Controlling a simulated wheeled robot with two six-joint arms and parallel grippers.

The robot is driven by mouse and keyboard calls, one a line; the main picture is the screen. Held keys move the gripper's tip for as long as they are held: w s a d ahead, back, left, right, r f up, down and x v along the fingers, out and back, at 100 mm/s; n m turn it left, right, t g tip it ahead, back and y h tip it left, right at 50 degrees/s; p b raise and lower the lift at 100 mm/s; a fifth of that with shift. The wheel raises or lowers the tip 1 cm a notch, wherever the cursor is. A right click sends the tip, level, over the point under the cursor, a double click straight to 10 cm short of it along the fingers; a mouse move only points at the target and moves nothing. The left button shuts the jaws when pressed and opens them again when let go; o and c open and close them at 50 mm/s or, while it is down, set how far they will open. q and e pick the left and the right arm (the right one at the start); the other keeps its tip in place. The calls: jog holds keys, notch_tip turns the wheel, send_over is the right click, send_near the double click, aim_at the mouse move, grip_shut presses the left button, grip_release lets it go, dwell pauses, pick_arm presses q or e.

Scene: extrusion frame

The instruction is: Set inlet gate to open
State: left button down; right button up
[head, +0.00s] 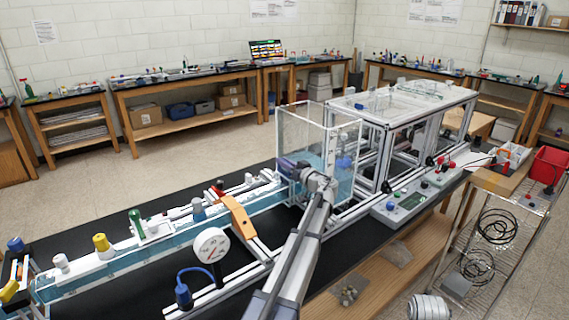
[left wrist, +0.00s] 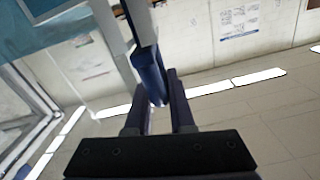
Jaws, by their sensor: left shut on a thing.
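A clear water tank (head: 335,125) with a light frame stands at the head of a long, narrow channel (head: 120,262) of blue water. My left arm comes up from the bottom of the head view, and its gripper (head: 289,167) is at the tank's near left corner, where the channel meets it. In the left wrist view my left gripper (left wrist: 157,95) is shut on a dark blue handle (left wrist: 147,64) on a pale bar. I take this to be the inlet gate's handle. In the head view the gripper and wrist hide the handle and gate. My right gripper is not in view.
A round dial gauge (head: 211,245) and an orange bridge piece (head: 239,216) stand along the channel. A control panel (head: 398,205) sits right of my arm. A wire rack (head: 490,235) stands farther right. The black bench top (head: 100,213) behind the channel is clear.

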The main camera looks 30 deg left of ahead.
pick_arm(q)
notch_tip(320, 180, up, 5)
jog(key=p, duration=0.4)
jog(key=shift+f, duration=0.2)
jog(key=c, duration=0.8)
grip_release()
jog(key=v, duration=0.8)
jog(key=shift+a, duration=0.1)
